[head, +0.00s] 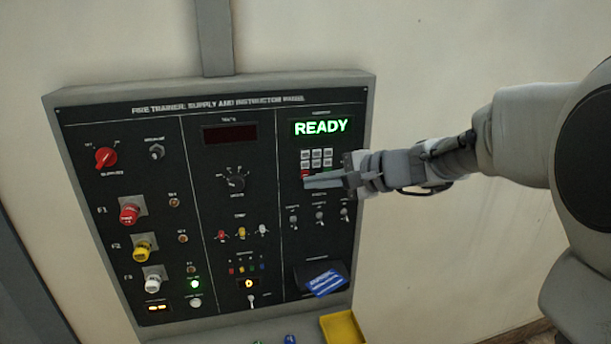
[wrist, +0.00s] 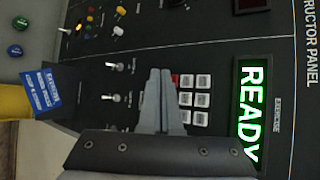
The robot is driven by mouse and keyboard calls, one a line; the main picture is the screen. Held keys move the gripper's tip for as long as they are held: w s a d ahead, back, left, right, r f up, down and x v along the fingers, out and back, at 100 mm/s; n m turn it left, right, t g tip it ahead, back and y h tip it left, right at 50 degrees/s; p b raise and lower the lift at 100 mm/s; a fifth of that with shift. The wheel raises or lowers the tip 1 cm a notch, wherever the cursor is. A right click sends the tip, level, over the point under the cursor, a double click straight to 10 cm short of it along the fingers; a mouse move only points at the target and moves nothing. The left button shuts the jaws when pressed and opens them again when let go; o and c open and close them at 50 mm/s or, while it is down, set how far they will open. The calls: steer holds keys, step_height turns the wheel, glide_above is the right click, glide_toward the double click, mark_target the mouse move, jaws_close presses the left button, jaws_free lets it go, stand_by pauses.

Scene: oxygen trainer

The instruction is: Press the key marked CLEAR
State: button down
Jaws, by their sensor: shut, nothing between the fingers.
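The keypad of small white keys (head: 317,158) is at the upper right of the black panel, under the green READY display (head: 321,126). It also shows in the wrist view (wrist: 201,100), turned sideways. A red key (wrist: 175,79) is partly visible beside the fingers; it also shows in the head view (head: 305,173). The key labels are too small to read, so I cannot tell which is CLEAR. My gripper (head: 306,183) is shut and empty, its fingertips just below the red key in the head view. In the wrist view the fingers (wrist: 160,72) hide part of the keypad's bottom row.
Several toggle switches (head: 320,216) are below the keypad. A blue card (head: 326,282) is in a holder at the panel's lower right, above a yellow tray (head: 343,328). The wall to the right is bare.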

steer(key=shift+s+d+b, duration=0.2)
steer(key=shift+s+b, duration=0.1)
steer(key=shift+s, duration=0.5)
steer(key=shift+s+d+b, duration=0.25)
steer(key=shift+s+b, duration=0.05)
steer(key=shift+s, duration=0.5)
steer(key=shift+s+d+b, duration=0.2)
steer(key=shift+s+b, duration=0.1)
steer(key=shift+s, duration=0.5)
steer(key=s+d+f+n+g+h, duration=0.1)
steer(key=s+f+n+h, duration=0.15)
steer(key=s, duration=0.45)
steer(key=s+d+f+n+g+h, duration=0.1)
steer(key=s+n+h, duration=0.15)
steer(key=s, duration=0.35)
steer(key=s+d+f+n+h, duration=0.3)
steer(key=s+d+n+h, duration=0.2)
steer(key=s+d, duration=0.5)
steer(key=shift+s+d+f+h, duration=0.15)
steer(key=shift+d+f+h, duration=0.15)
steer(key=shift+h, duration=0.1)
